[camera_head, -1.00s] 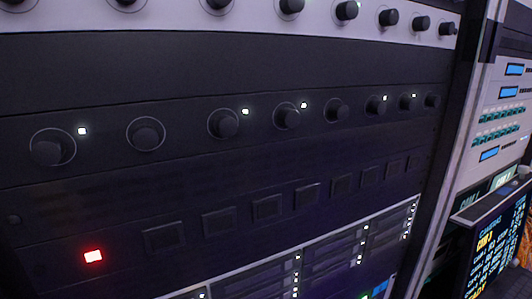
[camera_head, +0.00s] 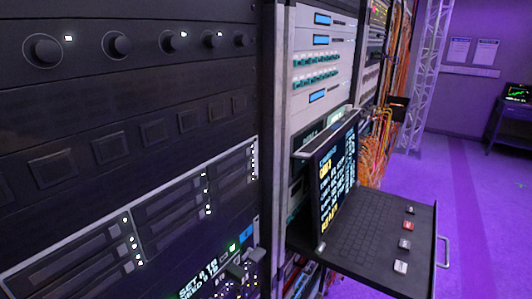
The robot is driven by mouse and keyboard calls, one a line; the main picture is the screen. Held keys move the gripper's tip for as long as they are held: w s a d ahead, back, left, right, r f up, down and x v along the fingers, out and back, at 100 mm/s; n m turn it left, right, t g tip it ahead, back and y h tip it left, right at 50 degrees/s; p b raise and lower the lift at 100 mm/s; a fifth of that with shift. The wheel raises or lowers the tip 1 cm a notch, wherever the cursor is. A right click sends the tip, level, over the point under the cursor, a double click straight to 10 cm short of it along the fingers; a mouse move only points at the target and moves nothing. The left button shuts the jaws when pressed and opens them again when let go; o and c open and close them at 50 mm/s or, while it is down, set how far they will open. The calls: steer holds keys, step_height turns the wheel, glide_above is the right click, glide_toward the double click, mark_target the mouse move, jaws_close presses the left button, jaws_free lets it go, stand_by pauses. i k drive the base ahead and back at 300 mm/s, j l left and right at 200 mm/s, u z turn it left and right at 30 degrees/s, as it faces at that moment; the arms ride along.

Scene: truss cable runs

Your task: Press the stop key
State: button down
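A black pull-out keyboard tray (camera_head: 375,222) sticks out of the rack at the lower right. Along its right side is a row of several separate small keys. The red key (camera_head: 408,225) stands out by its colour. A dark key (camera_head: 410,210) lies beyond it, and a grey key (camera_head: 404,244) and a whitish key (camera_head: 401,266) lie nearer. Their labels are too small to read, so I cannot tell for certain which is the stop key. My gripper is not in view.
A lit screen (camera_head: 336,175) stands upright at the tray's left. A metal handle (camera_head: 442,252) is on its right edge. Black rack panels (camera_head: 110,80) fill the left. Purple floor (camera_head: 480,220) to the right is open. Orange cables (camera_head: 377,150) and a truss (camera_head: 424,80) stand behind.

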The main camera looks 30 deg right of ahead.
mark_target(410, 211)
steer(key=k+l, duration=0.15)
steer(key=k+l+z, duration=0.15)
steer(key=l, duration=0.5)
steer(key=k+z, duration=0.1)
steer(key=z, duration=0.65)
